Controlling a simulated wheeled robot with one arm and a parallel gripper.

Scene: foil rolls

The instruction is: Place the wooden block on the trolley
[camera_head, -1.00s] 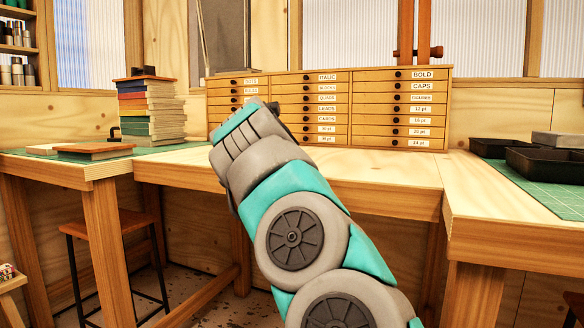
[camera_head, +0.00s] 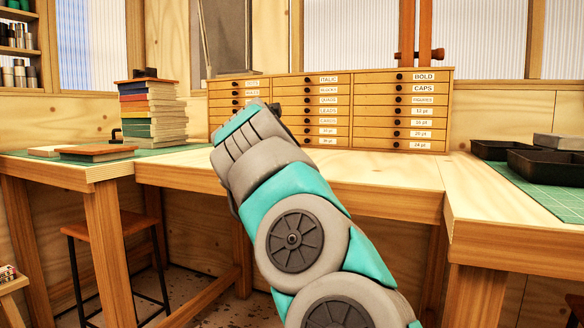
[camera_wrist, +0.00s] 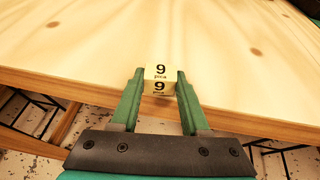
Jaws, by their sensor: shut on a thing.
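My gripper (camera_wrist: 160,85) is shut on a small pale wooden block (camera_wrist: 160,72) marked "9 pica" on two faces. The block sits between the green fingertips in the wrist view, seen against the wooden table (camera_wrist: 230,50) near its front edge. Whether it touches the table I cannot tell. In the head view my arm reaches up over the table and hides the gripper's fingers and the block. I see no trolley that I can make out for sure; a small wooden edge with items on it (camera_head: 12,282) shows at the far left.
A drawer cabinet (camera_head: 330,110) stands at the back of the table (camera_head: 390,172). A book stack (camera_head: 152,112) and flat books (camera_head: 95,152) lie at left. Black trays (camera_head: 548,164) lie on a green mat at right. A stool (camera_head: 125,222) stands below left.

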